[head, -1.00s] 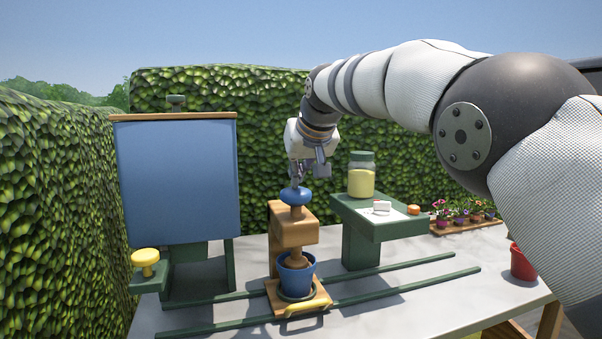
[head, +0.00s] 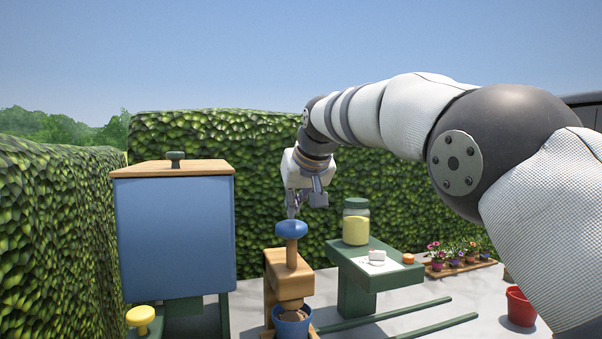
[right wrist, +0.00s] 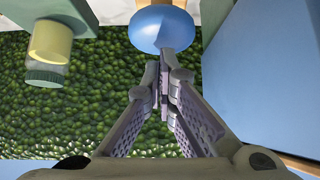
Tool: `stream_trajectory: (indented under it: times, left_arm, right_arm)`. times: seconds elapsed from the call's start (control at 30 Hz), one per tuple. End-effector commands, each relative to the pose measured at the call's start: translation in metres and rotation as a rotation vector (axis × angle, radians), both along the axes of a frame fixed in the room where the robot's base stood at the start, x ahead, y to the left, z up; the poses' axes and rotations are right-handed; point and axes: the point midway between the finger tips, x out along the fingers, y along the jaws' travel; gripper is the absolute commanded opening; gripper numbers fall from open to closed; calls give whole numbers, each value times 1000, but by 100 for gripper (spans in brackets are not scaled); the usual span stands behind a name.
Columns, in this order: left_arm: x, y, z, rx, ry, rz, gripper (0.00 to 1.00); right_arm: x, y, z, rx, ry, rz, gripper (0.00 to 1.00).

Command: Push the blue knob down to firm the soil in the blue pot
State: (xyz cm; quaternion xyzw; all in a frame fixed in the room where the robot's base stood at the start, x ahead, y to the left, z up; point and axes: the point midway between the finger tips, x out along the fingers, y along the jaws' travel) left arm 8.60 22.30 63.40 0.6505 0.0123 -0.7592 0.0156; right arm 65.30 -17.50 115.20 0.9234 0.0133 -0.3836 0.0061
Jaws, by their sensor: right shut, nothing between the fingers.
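The blue knob (head: 291,229) sits on top of a wooden shaft that runs down through a wooden press block (head: 288,278). A good length of shaft shows between knob and block. The blue pot (head: 291,327) with brown soil stands under the press, cut by the lower picture edge. My right gripper (head: 292,213) is shut and empty, pointing down just over the knob. In the right wrist view its closed fingertips (right wrist: 165,62) overlap the edge of the blue knob (right wrist: 160,27); I cannot tell whether they touch. My left gripper is out of view.
A blue cabinet (head: 176,238) and a yellow knob (head: 141,316) stand left of the press. Right of it, a green stand (head: 355,278) bears a yellow jar (head: 356,228). Flower pots (head: 456,262) and a red pot (head: 521,307) are farther right. Green rails cross the table.

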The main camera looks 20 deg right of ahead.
Motion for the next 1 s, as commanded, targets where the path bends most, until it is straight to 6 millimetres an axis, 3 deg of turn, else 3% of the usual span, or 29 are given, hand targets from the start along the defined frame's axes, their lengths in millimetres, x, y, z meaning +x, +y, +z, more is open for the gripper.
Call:
stream_trajectory:
  times: [0.03,0.4,1.0]
  left_arm:
    - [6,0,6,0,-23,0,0]
    - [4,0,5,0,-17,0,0]
    - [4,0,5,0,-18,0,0]
  right_arm:
    - [-12,0,18,0,-12,1,0]
    - [-53,-1,51,1,4,1,0]
    - [-57,-1,55,1,3,1,0]
